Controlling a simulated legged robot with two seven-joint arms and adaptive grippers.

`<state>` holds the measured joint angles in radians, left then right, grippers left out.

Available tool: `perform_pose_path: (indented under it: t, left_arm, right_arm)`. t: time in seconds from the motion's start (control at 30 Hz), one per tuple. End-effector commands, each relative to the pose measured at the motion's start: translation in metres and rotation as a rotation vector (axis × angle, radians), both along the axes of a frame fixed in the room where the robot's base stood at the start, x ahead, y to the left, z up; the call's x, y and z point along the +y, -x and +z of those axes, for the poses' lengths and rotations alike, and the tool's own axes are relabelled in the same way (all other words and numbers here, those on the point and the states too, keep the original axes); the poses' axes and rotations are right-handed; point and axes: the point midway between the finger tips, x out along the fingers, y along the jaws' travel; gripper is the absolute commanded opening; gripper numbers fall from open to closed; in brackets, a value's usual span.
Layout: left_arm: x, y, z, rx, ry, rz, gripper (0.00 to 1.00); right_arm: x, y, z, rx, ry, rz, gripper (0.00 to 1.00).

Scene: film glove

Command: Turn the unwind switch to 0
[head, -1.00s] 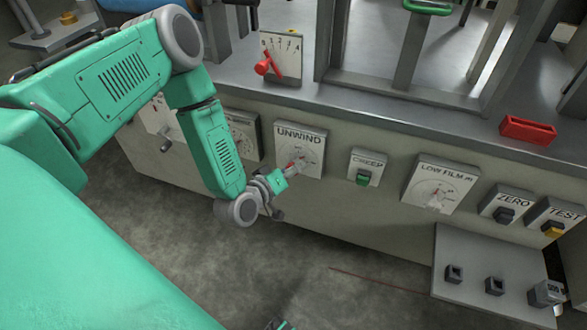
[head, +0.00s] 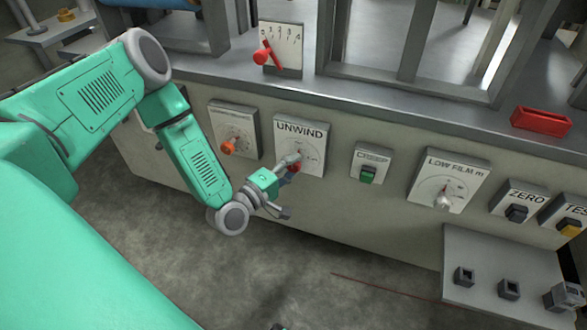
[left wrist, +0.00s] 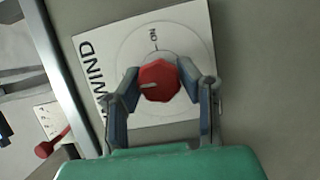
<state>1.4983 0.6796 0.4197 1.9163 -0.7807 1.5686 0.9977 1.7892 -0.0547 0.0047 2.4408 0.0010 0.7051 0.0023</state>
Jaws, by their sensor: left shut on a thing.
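The unwind switch is a red knob on a white plate marked UNWIND (head: 301,131) on the machine's front panel. In the left wrist view the red knob (left wrist: 159,82) sits between the fingers, on the plate (left wrist: 140,50). A pale mark on the knob points left in that view. My left gripper (head: 294,163) is at the knob, and in the left wrist view my left gripper (left wrist: 160,88) is shut on it. In the head view the fingers partly cover the knob and the dial. My right gripper is not in view.
A dial with an orange knob (head: 228,147) is left of the unwind plate. A green CREEP switch (head: 367,174) and a LOW FILM dial (head: 447,182) are to its right. A red lever (head: 264,56) stands above. A grey shelf (head: 480,250) juts out at lower right.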

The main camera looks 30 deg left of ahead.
Motion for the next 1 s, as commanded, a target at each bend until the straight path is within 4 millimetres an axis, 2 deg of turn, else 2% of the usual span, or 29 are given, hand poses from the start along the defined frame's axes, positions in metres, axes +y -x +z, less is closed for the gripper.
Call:
perform_pose_path:
  t: [0.03,0.63,0.67,0.7,1.0]
  left_arm:
    - [0.0034,0.0033,-0.006,0.009,0.009,0.005,0.02]
    - [0.0039,0.0038,-0.006,0.005,0.041,0.007,0.02]
    - [0.0038,0.0038,-0.006,0.005,0.041,0.006,0.41]
    - [0.0038,0.0037,-0.0058,0.004,0.041,0.006,0.53]
    - [0.0015,0.0022,-0.0025,-0.004,0.042,0.003,0.53]
  right_arm:
    - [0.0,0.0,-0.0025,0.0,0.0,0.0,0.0]
    - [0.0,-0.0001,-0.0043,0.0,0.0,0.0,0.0]
    - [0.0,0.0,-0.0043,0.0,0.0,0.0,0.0]
    - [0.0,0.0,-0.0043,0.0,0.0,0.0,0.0]
    - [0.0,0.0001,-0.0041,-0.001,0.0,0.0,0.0]
